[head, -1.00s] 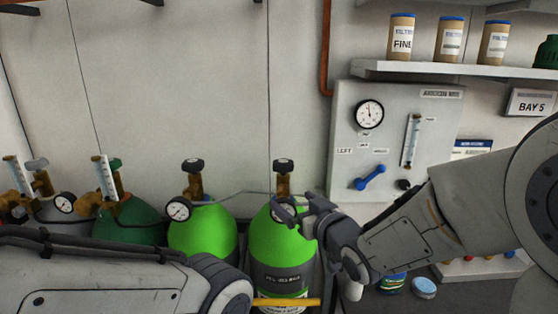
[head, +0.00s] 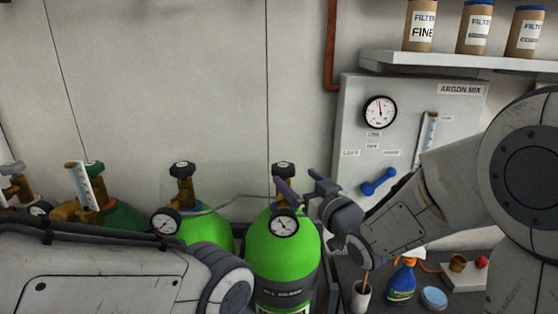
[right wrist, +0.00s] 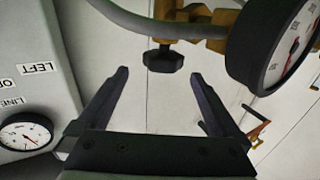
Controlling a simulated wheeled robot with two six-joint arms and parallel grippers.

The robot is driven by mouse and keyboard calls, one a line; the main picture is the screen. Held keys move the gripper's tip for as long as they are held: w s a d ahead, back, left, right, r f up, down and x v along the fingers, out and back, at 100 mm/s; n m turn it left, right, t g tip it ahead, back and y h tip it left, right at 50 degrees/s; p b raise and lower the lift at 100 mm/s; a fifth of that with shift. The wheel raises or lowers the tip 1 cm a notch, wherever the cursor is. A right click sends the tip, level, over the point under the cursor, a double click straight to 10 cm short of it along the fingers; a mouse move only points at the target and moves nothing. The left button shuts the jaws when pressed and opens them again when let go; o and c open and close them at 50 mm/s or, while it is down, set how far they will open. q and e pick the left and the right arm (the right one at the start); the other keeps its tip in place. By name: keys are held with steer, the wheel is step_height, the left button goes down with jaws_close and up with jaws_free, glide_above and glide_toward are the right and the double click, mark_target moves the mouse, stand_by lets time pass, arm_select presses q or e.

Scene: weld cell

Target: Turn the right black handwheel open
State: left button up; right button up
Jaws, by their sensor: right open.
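The right black handwheel (head: 283,169) sits on the brass valve (head: 281,190) of the right bright green cylinder (head: 282,255). My right gripper (head: 292,178) is open and empty beside it, its fingers pointing toward the valve. In the right wrist view, which looks upside down, the black handwheel (right wrist: 163,60) appears just beyond and between the open fingertips (right wrist: 159,74), with no contact visible. A similar black handwheel (head: 182,168) tops the left bright green cylinder (head: 207,233). My left arm crosses the lower left; its gripper is out of view.
A round gauge (head: 284,226) hangs at the right valve, close to my fingers; it looms large in the right wrist view (right wrist: 275,45). A grey hose (right wrist: 150,22) runs near the valve. The argon panel (head: 425,100) stands right, with a spray bottle (head: 401,282) below.

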mark_target(278, 163)
steer(key=p+x, duration=0.3)
steer(key=x, duration=0.6)
steer(key=shift+s+a+r+p, duration=0.15)
steer(key=shift+a+p, duration=0.05)
steer(key=shift+p, duration=0.1)
steer(key=shift+w+a, duration=0.25)
steer(key=shift+w, duration=0.2)
steer(key=c, duration=1.3)
